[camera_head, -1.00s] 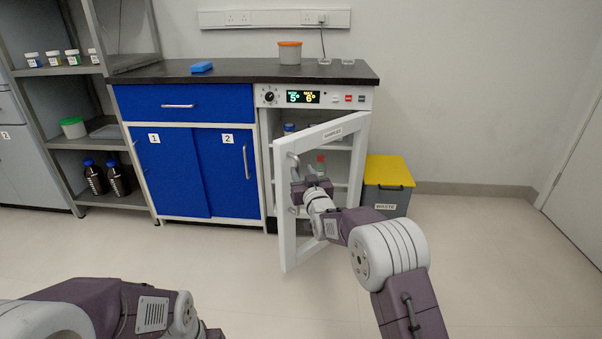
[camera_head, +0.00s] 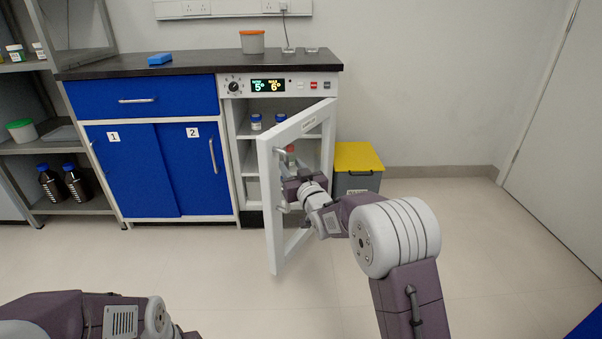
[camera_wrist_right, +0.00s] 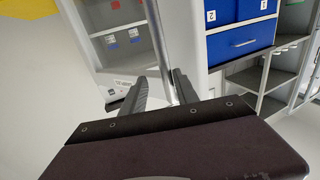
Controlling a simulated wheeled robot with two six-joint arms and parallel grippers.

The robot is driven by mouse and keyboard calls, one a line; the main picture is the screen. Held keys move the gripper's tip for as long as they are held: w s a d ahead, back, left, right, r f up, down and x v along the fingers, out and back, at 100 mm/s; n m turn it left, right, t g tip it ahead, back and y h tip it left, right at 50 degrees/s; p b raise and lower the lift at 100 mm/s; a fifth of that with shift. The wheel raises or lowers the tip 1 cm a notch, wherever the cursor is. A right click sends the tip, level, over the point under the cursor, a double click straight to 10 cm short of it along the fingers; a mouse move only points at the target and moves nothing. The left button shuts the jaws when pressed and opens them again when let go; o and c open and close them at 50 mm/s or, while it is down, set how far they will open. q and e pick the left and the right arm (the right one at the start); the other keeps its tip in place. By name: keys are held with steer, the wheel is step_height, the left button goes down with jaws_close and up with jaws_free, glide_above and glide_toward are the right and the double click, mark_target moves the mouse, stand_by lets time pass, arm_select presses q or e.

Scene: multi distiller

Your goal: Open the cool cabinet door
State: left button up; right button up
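The cool cabinet (camera_head: 240,170) stands at the right end of the counter. Its white-framed door (camera_head: 269,235) stands wide open, swung toward me on its right side. The door handle (camera_head: 280,153) is on the outer face near the free edge, its middle hidden by my gripper.
Small bottles (camera_head: 256,122) stand on the cabinet shelves. A grey waste bin (camera_head: 358,183) with a yellow lid stands right of the cabinet. Blue cupboards (camera_head: 175,165) adjoin it on the left.

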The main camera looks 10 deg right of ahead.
steer(key=shift+s+d, duration=1)
steer(key=shift+d, duration=0.15)
